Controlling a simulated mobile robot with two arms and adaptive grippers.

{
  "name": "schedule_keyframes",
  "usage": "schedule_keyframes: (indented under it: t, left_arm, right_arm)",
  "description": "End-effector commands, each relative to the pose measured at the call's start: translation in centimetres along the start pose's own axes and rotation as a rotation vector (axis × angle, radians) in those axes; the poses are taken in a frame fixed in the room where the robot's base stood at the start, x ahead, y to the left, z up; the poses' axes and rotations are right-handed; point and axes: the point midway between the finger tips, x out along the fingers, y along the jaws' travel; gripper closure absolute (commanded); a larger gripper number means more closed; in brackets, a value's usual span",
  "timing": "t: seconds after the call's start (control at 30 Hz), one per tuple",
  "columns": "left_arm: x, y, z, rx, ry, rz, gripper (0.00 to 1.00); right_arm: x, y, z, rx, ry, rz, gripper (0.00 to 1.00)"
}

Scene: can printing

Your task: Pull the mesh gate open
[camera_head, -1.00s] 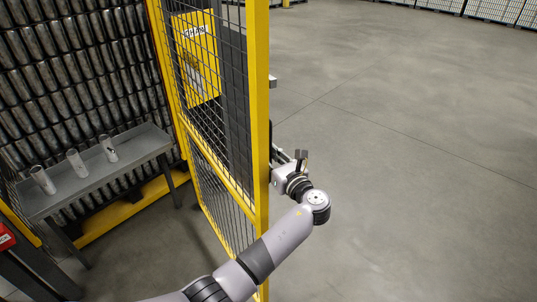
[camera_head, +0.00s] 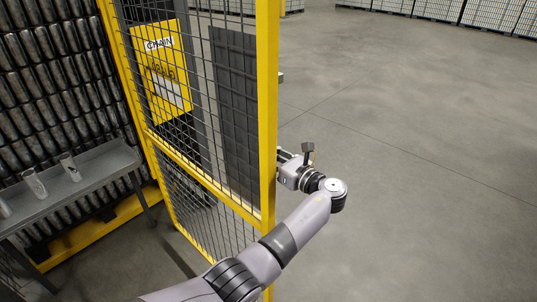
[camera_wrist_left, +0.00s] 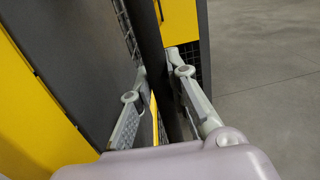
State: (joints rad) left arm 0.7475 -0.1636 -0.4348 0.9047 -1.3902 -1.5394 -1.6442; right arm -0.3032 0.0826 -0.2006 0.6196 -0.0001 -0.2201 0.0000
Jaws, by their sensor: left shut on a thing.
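The mesh gate has a yellow frame (camera_head: 267,100) and dark wire mesh, and stands at an angle across the middle of the head view. My left gripper (camera_head: 283,158) is at the right side of the gate's near post, with its fingertips largely hidden behind that post. In the left wrist view, the two grey fingers of my left gripper (camera_wrist_left: 158,85) are on either side of a dark upright bar (camera_wrist_left: 150,40), shut on it; it looks like the gate's handle. My right gripper is not in view.
A grey table (camera_head: 95,187) with clear cups (camera_head: 70,168) stands at the left, before a wall of stacked cans (camera_head: 50,90). A yellow sign (camera_head: 165,75) shows behind the mesh. Open concrete floor (camera_head: 420,170) lies to the right; pallets line the back.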

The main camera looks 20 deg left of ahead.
Motion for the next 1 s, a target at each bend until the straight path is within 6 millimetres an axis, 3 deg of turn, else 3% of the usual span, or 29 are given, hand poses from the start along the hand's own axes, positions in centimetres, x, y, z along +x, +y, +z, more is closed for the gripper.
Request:
schedule_keyframes:
  t: [0.2,0.23,0.53,0.83,1.0]
  left_arm:
    - [0.0,0.1,-0.3,0.003,0.007,0.002,1.0]
    - [0.0,0.1,-0.3,0.003,0.007,0.002,0.83]
    - [0.0,0.0,-0.1,0.0,0.003,0.001,0.64]
    - [-0.1,0.0,0.0,-0.001,0.002,0.0,0.64]
    - [-2.0,-0.1,-0.1,-0.001,0.003,-0.003,0.64]
  right_arm:
    - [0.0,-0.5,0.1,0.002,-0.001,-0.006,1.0]
    - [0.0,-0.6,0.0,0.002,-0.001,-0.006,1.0]
    - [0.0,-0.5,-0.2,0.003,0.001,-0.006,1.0]
    - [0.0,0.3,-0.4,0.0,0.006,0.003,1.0]
    - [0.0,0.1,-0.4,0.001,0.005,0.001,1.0]
